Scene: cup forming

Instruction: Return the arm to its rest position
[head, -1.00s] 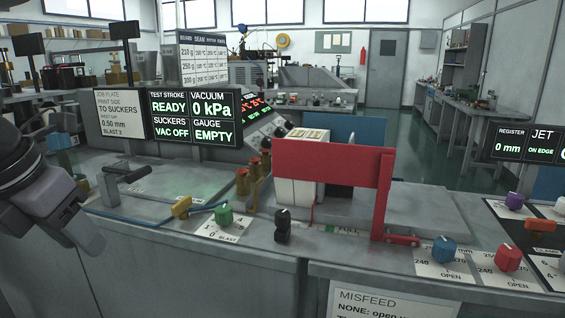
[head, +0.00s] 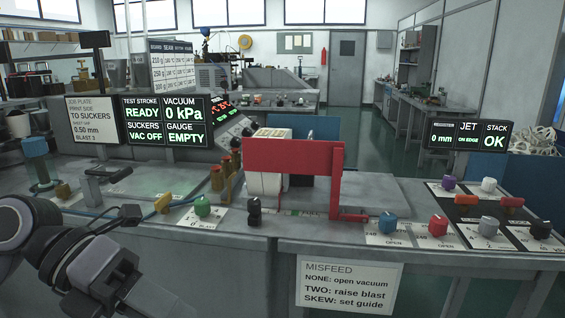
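My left arm comes in at the lower left of the head view. Its gripper (head: 118,284) hangs in front of the bench, below the front edge of the worktop, apart from the controls. I see no object in it. Its fingers are dark and seen at a slant, so their opening is unclear. My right arm and gripper are not in view.
The grey bench (head: 120,248) carries a green knob (head: 202,206), a yellow-handled valve (head: 163,203), black knobs (head: 254,212), a red guard (head: 292,158) and a blue knob (head: 388,223). A misfeed card (head: 349,286) hangs on its front.

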